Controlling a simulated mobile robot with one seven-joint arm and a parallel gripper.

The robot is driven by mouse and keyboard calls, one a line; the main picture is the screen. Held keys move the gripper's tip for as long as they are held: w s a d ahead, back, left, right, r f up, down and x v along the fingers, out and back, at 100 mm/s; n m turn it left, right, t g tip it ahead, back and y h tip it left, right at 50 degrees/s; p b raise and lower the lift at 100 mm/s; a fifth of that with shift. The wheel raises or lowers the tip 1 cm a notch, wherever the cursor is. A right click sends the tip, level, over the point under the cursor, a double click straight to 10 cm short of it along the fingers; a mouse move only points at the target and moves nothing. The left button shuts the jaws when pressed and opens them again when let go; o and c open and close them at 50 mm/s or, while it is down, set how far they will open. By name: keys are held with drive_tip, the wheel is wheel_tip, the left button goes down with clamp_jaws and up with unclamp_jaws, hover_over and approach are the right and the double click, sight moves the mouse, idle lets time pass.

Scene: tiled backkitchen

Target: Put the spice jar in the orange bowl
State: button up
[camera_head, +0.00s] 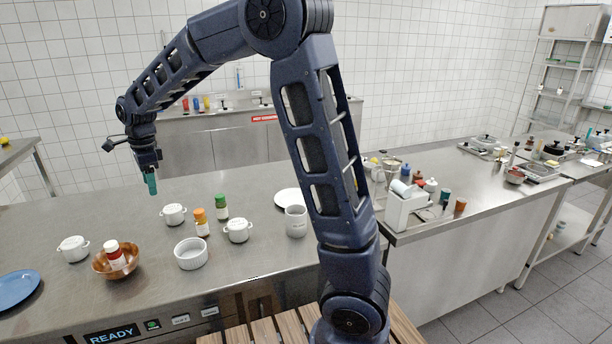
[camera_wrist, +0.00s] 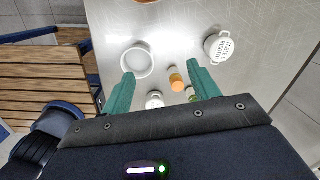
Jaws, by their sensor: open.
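A copper-orange bowl (camera_head: 103,267) stands at the left of the steel counter, with a red-capped spice jar (camera_head: 115,256) inside it. An orange-capped jar (camera_head: 201,222) and a green-capped jar (camera_head: 221,207) stand upright on the counter, further right. Which jar the task means I cannot tell. My gripper (camera_head: 151,184) hangs above the counter, behind and left of these two jars, apart from everything. In the wrist view my gripper (camera_wrist: 155,91) is open and empty. The orange-capped jar (camera_wrist: 176,81) shows between its fingers; the bowl's rim (camera_wrist: 157,1) seems to show at the top edge.
A white bowl (camera_head: 191,254) and lidded white pots (camera_head: 237,231), (camera_head: 174,215) and (camera_head: 73,248) surround the jars. A grey-white mug (camera_head: 296,222) and a white plate (camera_head: 286,198) stand right, a blue plate (camera_head: 16,289) far left. The counter's back left is clear.

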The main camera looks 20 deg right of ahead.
drive_tip(key=s+d+r+n+t, duration=0.1)
drive_tip(key=s+d+r+n, duration=0.15)
drive_tip(key=d, duration=0.55)
drive_tip(key=s+d+r+n, duration=0.1)
drive_tip(key=d+r+n, duration=0.15)
drive_tip(key=d, duration=0.55)
drive_tip(key=s+d+r+n+t, duration=0.1)
drive_tip(key=s+d+r, duration=0.15)
drive_tip(key=d, duration=0.55)
drive_tip(key=s+d+f+n+t+h, duration=0.1)
drive_tip(key=s+d+n, duration=0.7)
drive_tip(key=s+d, duration=0.8)
drive_tip(key=shift+s+d+f+n+t, duration=0.3)
drive_tip(key=shift+d+f+t, duration=0.3)
drive_tip(key=shift+d+f, duration=0.3)
